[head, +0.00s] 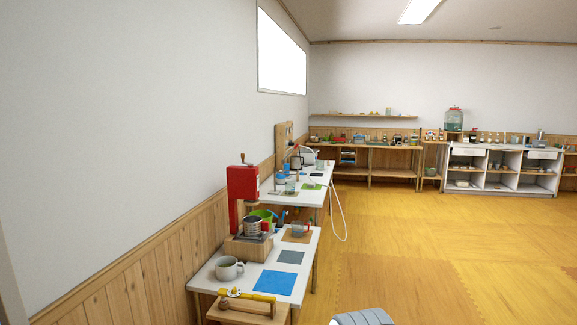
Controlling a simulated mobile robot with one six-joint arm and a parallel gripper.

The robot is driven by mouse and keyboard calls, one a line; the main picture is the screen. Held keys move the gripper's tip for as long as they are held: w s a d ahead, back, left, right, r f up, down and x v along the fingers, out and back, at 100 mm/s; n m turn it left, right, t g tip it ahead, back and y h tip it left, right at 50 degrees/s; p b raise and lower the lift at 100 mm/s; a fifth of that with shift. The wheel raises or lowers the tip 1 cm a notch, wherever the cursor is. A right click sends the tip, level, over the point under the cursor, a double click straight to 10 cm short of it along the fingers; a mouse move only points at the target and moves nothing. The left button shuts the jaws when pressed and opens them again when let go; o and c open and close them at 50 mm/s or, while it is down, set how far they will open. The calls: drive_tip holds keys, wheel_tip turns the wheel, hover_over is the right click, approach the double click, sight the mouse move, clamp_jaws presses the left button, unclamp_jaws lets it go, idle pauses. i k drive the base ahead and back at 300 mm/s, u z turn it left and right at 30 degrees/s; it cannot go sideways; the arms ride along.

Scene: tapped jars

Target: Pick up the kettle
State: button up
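A small metallic vessel with a dark handle (297,162), which looks like the kettle, stands on the farther white table (312,196) along the left wall. It is small and partly crowded by other items, so I cannot be sure it is the kettle. My gripper is not in view.
A white hose (340,218) hangs from the farther table. Shelves and counters line the back wall. The yellow floor (440,235) is open on the right.

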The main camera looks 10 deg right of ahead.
sight(295, 160)
drive_tip(key=z, duration=0.3)
drive_tip(key=i, duration=1.2)
drive_tip(key=z, duration=0.55)
drive_tip(key=i, duration=1.55)
drive_tip(key=z, duration=0.45)
drive_tip(key=i, duration=4.9)
drive_tip(key=u, duration=0.35)
drive_tip(key=i, duration=1.55)
drive_tip(key=u, duration=1.35)
drive_tip(key=i, duration=1.1)
drive_tip(key=u, duration=0.8)
